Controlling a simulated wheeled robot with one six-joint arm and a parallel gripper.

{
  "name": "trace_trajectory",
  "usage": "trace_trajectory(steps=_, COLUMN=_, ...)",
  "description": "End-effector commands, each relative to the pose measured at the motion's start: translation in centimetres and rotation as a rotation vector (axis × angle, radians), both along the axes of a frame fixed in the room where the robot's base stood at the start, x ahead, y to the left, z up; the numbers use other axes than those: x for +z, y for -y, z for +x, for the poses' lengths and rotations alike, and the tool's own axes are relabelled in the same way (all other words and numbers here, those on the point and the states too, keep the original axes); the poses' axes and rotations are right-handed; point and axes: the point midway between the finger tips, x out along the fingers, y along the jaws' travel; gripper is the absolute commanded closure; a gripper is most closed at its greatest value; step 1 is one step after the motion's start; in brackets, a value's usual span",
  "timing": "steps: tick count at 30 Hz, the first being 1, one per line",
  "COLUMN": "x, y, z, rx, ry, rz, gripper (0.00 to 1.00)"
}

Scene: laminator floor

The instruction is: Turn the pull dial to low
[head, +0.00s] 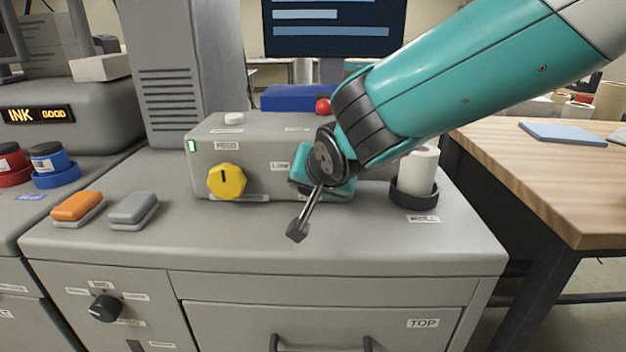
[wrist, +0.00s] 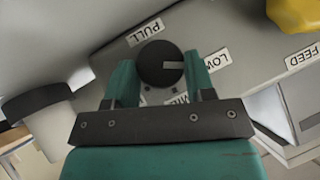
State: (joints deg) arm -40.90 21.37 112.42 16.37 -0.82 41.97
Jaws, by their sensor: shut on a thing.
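The pull dial (wrist: 158,62) is a round dark knob on the front of the grey control box (head: 255,150). In the wrist view its light pointer line points right, toward the LOW label (wrist: 217,60). A PULL label (wrist: 146,29) is beside it, and another label, partly hidden, is near the right finger. My gripper (wrist: 160,74) is shut on the dial, one finger on each side. In the head view my gripper (head: 325,178) is at the box's right front and hides the dial; the LOW label (head: 280,166) shows just left of it.
A yellow feed dial (head: 227,181) is left on the same box. A white roll (head: 418,168) in a dark holder stands close on the right. Orange (head: 77,206) and grey (head: 134,208) blocks lie left on the counter. A black knob (head: 105,308) is on the cabinet front below.

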Motion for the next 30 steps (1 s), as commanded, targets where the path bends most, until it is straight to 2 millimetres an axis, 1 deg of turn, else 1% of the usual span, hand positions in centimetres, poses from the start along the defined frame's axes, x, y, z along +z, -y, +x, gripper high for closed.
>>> trace_trajectory(steps=6, x=-0.1, y=0.1, z=0.0, rx=0.000, ry=-0.001, rz=-0.003, gripper=0.74)
trace_trajectory(steps=7, x=-0.1, y=0.1, z=0.0, rx=0.000, ry=-0.001, rz=-0.003, gripper=0.44)
trace_trajectory(steps=8, x=-0.1, y=0.1, z=0.0, rx=0.000, ry=-0.001, rz=-0.003, gripper=0.37)
trace_trajectory(steps=9, x=-0.1, y=0.1, z=0.0, rx=0.000, ry=-0.001, rz=-0.003, gripper=0.28)
trace_trajectory(steps=10, x=-0.1, y=0.1, z=0.0, rx=0.000, ry=-0.001, rz=-0.003, gripper=0.25)
trace_trajectory(steps=18, x=0.0, y=0.0, z=-0.1, rx=0.001, ry=0.000, rz=-0.001, gripper=0.25)
trace_trajectory(steps=22, x=0.7, y=0.2, z=-0.8, rx=0.001, ry=0.003, rz=0.001, gripper=0.25)
trace_trajectory(steps=26, x=2.2, y=0.8, z=-2.6, rx=0.003, ry=0.004, rz=0.003, gripper=0.25)
trace_trajectory(steps=30, x=4.6, y=1.7, z=-5.2, rx=0.003, ry=0.005, rz=0.004, gripper=0.25)
